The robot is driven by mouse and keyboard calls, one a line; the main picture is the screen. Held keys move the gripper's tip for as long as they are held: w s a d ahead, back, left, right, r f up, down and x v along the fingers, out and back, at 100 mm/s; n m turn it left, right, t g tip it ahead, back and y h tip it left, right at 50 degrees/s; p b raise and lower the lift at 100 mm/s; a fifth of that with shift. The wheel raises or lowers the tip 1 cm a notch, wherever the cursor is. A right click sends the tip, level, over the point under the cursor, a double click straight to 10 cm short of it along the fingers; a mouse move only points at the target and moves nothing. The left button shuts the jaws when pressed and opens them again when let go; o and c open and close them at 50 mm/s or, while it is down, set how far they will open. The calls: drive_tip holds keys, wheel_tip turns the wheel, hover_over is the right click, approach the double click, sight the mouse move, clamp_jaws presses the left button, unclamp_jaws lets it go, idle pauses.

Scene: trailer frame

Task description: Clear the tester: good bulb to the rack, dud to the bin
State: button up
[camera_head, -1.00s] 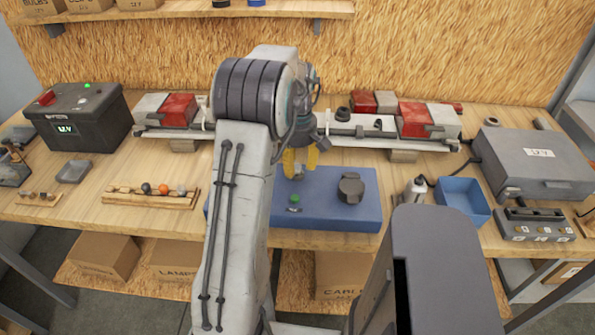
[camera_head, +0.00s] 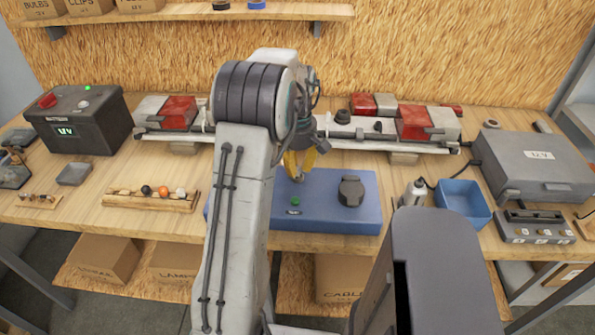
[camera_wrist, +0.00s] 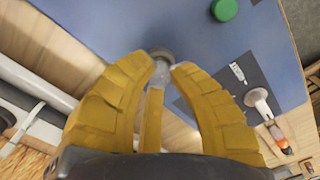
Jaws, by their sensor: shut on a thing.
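A blue plate (camera_head: 325,222) lies on the bench with a green round button (camera_head: 295,202), a small dark label and a dark knob (camera_head: 350,190). My gripper (camera_head: 298,178) is over its back left part, pointing down. In the wrist view my yellow fingers (camera_wrist: 165,72) are shut on a small pale thing, probably a bulb, mostly hidden between them. A grey round part (camera_wrist: 162,54) shows at the fingertips; I cannot tell whether it is the bulb's base or a socket. The wooden rack (camera_head: 130,203) at left holds dark, orange and white bulbs. The blue bin (camera_head: 462,204) stands at right.
A dark battery box (camera_head: 80,120) with a lit display stands at the left. A long light bar (camera_head: 345,143) with red lenses lies behind the plate. A grey bottle (camera_head: 413,193) stands beside the bin, and a grey case (camera_head: 535,165) at the right.

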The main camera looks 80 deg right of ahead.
sight(298, 166)
drive_tip(key=shift+n, duration=1.9)
drive_tip(key=shift+n+p, duration=0.35)
drive_tip(key=shift+n, duration=1.45)
drive_tip(key=shift+n, duration=1.8)
drive_tip(key=shift+r+p, duration=0.2)
drive_tip(key=shift+p, duration=0.25)
drive_tip(key=shift+r+p, duration=1.85)
drive_tip(key=shift+r, duration=0.45)
